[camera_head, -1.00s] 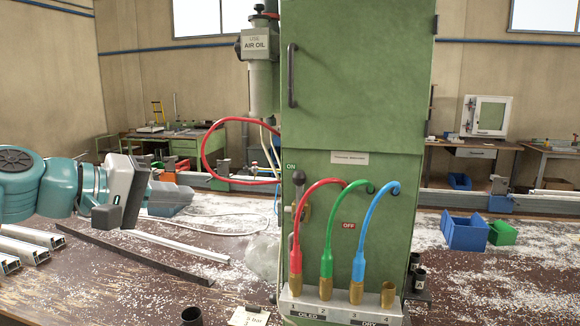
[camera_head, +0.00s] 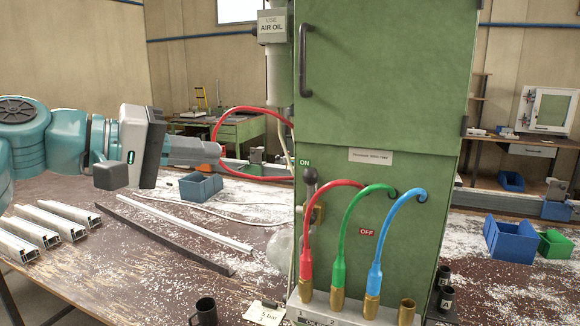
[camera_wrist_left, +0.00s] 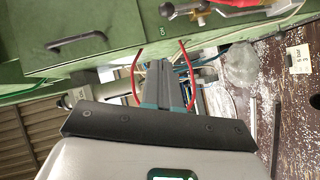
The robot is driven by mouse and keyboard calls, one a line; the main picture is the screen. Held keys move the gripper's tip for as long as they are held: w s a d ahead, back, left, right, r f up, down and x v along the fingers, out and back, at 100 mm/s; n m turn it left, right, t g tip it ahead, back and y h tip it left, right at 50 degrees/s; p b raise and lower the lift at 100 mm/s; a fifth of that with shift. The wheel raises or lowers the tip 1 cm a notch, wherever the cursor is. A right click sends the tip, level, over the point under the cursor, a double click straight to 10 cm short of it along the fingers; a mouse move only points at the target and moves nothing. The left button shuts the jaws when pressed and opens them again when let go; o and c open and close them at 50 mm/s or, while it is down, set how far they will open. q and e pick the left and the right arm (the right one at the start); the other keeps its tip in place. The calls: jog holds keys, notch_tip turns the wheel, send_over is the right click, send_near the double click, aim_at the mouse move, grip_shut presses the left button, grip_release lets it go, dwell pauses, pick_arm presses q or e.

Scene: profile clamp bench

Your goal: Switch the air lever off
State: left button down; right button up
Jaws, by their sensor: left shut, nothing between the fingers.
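The air lever (camera_head: 310,182) stands upright on the green cabinet (camera_head: 395,130), its dark ball knob just below the ON label (camera_head: 305,162). The red OFF label (camera_head: 367,232) is lower and to the right. In the left wrist view the lever knob (camera_wrist_left: 167,10) shows at the top edge, beside the ON label. My left gripper (camera_head: 214,150) is shut and empty, left of the cabinet and apart from the lever, pointing right. Its closed fingers also show in the left wrist view (camera_wrist_left: 165,72). My right gripper is not in view.
Red (camera_head: 306,240), green (camera_head: 340,245) and blue (camera_head: 375,250) hoses rise from brass fittings in front of the lever. A red hose (camera_head: 216,128) loops left of the cabinet. Aluminium profiles (camera_head: 55,220) and a black mug (camera_head: 205,311) are on the table.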

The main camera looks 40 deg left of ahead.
pick_arm(q)
jog(key=p, duration=0.3)
send_over(310, 197)
jog(key=s+a, duration=0.3)
notch_tip(310, 197, down, 4)
jog(key=shift+w+a, duration=0.1)
jog(key=shift+r, duration=0.1)
